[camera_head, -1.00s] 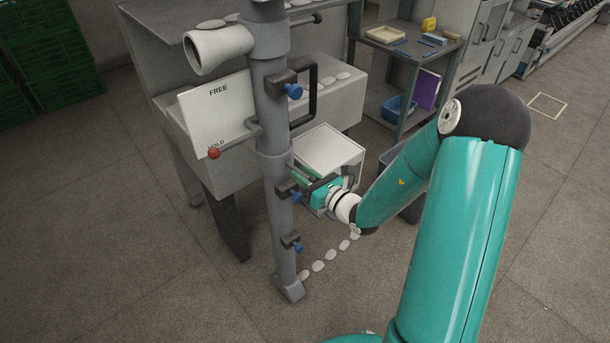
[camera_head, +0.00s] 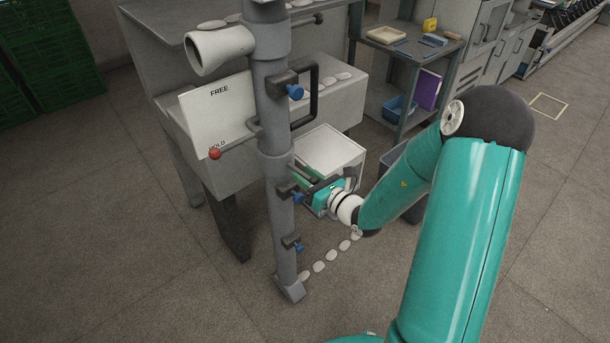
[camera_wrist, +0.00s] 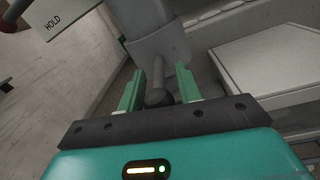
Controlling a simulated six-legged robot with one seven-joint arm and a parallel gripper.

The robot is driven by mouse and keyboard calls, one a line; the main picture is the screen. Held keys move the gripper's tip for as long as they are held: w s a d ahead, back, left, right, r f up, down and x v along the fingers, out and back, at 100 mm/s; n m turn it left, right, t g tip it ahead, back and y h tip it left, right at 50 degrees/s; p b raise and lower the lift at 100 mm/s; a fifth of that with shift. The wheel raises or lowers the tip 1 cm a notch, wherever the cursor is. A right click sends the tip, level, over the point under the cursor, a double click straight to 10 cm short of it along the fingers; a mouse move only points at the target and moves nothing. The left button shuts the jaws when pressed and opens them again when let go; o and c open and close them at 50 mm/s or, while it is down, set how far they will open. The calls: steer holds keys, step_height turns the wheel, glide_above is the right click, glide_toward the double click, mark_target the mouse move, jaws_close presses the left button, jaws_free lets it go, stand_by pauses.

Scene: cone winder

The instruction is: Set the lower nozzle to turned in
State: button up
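A grey post stands in the middle of the head view. A middle clamp (camera_head: 284,190) with a blue knob is on it, and a smaller lower clamp (camera_head: 290,241) is below. I cannot tell for sure which part is the lower nozzle. My gripper (camera_head: 308,184) is at the middle clamp's height, just right of the post. In the wrist view, my gripper (camera_wrist: 160,72) has its green fingers apart, either side of a dark round-ended rod (camera_wrist: 157,95). The rod comes from a grey block (camera_wrist: 155,35). Narrow gaps show beside the rod; contact is unclear.
A black loop handle (camera_head: 313,95) sticks out above my gripper. A white panel marked FREE and HOLD (camera_head: 215,110) and a red ball lever (camera_head: 214,153) are left of the post. A white-topped box (camera_head: 330,148) is behind my gripper.

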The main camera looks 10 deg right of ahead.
steer(key=v, duration=1.3)
steer(key=shift+s, duration=0.2)
steer(key=shift+d, duration=0.1)
steer(key=shift+r, duration=0.1)
